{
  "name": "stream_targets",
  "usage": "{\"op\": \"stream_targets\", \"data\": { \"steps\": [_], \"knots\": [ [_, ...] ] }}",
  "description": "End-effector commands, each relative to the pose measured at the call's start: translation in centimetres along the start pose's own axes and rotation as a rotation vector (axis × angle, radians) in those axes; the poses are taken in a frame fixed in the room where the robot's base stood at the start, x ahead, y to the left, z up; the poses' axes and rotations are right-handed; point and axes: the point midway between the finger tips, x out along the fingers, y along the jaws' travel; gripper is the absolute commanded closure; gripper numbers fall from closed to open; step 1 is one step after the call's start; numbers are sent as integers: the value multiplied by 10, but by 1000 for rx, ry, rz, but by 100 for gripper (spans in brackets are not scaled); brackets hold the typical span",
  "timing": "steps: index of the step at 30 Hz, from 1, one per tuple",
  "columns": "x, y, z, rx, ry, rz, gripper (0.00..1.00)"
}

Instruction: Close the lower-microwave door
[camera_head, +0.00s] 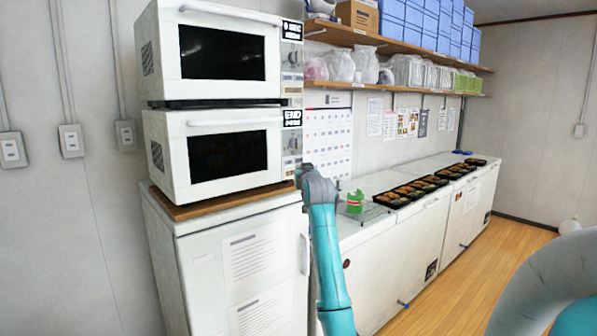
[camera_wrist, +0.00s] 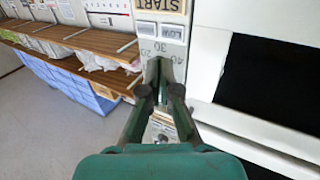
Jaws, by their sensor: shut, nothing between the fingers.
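The lower microwave (camera_head: 160,130) is white and sits on a wooden board under a second microwave. Its door (camera_head: 185,180), with a dark window and a white bar handle (camera_head: 235,122), looks flush with the body in the head view. My gripper (camera_head: 302,170) is at the lower right corner of this microwave, beside its control panel (camera_head: 291,150). In the wrist view my gripper (camera_wrist: 159,68) is shut and empty, with its fingertips in front of a panel (camera_wrist: 172,48) with dial numbers. A dark window (camera_wrist: 270,85) and white bar (camera_wrist: 255,130) are to the right. I cannot tell whether the fingertips touch the panel.
The upper microwave (camera_head: 165,45) stands on top. A white cabinet (camera_head: 190,265) is below. To the right, a white counter (camera_head: 420,170) holds food trays (camera_head: 410,190) and a green item (camera_head: 355,198). Shelves (camera_head: 400,45) hang above. The wooden floor (camera_head: 490,265) is clear.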

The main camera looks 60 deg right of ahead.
Motion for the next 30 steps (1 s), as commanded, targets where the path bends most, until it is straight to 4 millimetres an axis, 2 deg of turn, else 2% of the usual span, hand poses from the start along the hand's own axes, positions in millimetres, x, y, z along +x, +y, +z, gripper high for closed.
{"op": "stream_targets", "data": {
  "steps": [16, 21, 30],
  "knots": [
    [-67, 37, 1, 0, -1, 1, 100],
    [-76, 41, 1, 0, -1, 0, 100],
    [-77, 39, 4, 0, -3, -3, 100]
  ]
}}
